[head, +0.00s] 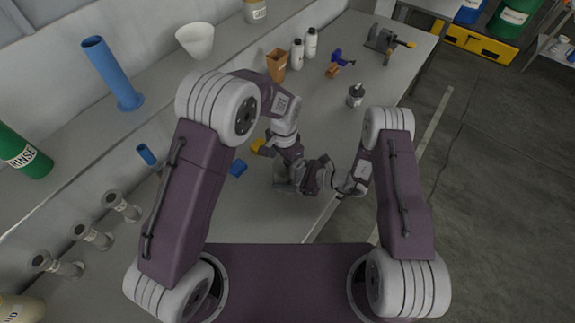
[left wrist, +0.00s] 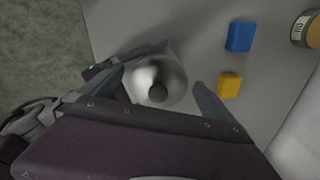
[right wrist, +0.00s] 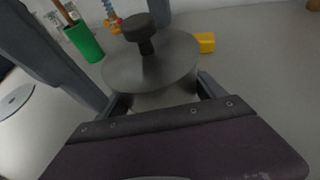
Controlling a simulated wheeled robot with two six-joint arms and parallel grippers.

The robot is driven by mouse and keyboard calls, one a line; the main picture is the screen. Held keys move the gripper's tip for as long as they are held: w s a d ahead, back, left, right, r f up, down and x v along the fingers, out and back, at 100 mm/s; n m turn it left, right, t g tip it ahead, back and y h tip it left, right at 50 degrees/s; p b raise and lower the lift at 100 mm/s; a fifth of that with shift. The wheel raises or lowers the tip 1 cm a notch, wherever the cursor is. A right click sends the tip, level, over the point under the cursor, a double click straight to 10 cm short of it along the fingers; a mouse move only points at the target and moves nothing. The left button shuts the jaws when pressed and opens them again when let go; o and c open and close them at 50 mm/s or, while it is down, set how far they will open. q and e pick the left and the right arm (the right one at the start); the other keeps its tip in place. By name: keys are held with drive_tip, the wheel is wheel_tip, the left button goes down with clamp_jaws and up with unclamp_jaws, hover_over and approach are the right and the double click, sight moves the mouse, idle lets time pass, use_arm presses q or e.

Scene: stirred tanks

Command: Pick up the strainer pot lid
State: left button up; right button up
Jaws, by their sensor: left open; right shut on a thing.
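The strainer pot lid is a grey metal disc with a black knob; in the right wrist view the lid (right wrist: 150,65) sits on top of the pot (right wrist: 165,98). My right gripper (right wrist: 163,93) is shut on the pot's body just below the lid. In the left wrist view the shiny round lid (left wrist: 172,72) shows from above with its dark knob. My left gripper (left wrist: 182,66) is open over it, its fingers spread on either side. In the head view my grippers and arm links crowd together and mostly hide the pot.
A yellow block (head: 257,146) and a blue block (head: 238,169) lie close to the grippers on the grey bench. Grey fittings (head: 93,236) line the left side. A blue cylinder (head: 112,72) and white funnel (head: 195,40) stand behind. The bench's far stretch holds bottles (head: 297,54).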

use_arm(q)
drive_tip(key=c, duration=1.3)
wheel_tip(320, 180, up, 10)
drive_tip(key=shift+r, duration=0.1)
wheel_tip(320, 180, up, 5)
hover_over(285, 163)
use_arm(e)
drive_tip(key=o, duration=1.5)
drive_tip(key=shift+d, duration=0.1)
